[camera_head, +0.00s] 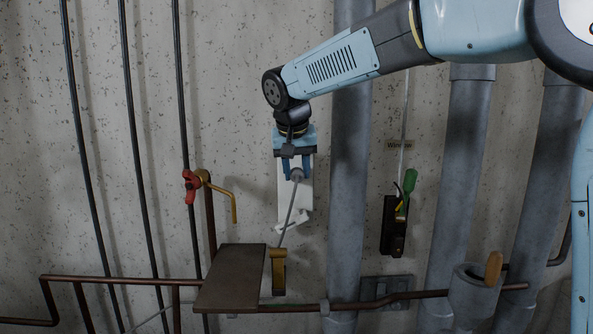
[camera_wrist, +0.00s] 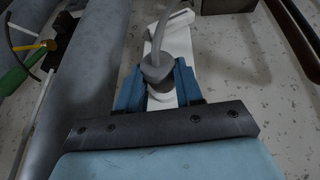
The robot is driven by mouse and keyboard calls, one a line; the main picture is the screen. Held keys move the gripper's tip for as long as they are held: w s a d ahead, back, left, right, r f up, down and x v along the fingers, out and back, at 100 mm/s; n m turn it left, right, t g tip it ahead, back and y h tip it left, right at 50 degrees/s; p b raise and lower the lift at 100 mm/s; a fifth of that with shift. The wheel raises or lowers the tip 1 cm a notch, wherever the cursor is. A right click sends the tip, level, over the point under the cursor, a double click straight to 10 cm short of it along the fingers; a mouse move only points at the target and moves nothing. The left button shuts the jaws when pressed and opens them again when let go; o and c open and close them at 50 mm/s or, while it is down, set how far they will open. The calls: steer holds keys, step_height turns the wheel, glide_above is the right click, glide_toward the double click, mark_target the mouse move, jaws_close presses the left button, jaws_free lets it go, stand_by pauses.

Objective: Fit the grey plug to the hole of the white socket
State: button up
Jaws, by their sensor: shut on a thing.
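The grey plug (camera_head: 297,175) is held between the blue fingers of my gripper (camera_head: 297,169), which are shut on it. A grey cable runs down from the plug to a brass and black fitting (camera_head: 278,266). The white socket (camera_head: 305,197) is a tall plate on the wall, directly behind the plug and gripper. In the wrist view the plug (camera_wrist: 157,68) sits between the fingertips (camera_wrist: 157,84), in front of the white socket (camera_wrist: 178,42). The hole is not visible. I cannot tell whether the plug touches the socket.
A brown shelf (camera_head: 230,279) stands out at the lower left, above a copper pipe. A red-handled valve (camera_head: 191,187) is left of the socket. Thick grey pipes (camera_head: 350,200) run close on its right. A black holder (camera_head: 394,225) with a green-handled tool hangs farther right.

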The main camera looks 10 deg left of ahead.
steer(key=shift+w+f, duration=0.1)
steer(key=shift+w, duration=0.35)
steer(key=o, duration=1.2)
steer(key=shift+c, duration=0.2)
steer(key=v, duration=1.3)
steer(key=shift+s+r, duration=0.2)
steer(key=shift+r, duration=0.1)
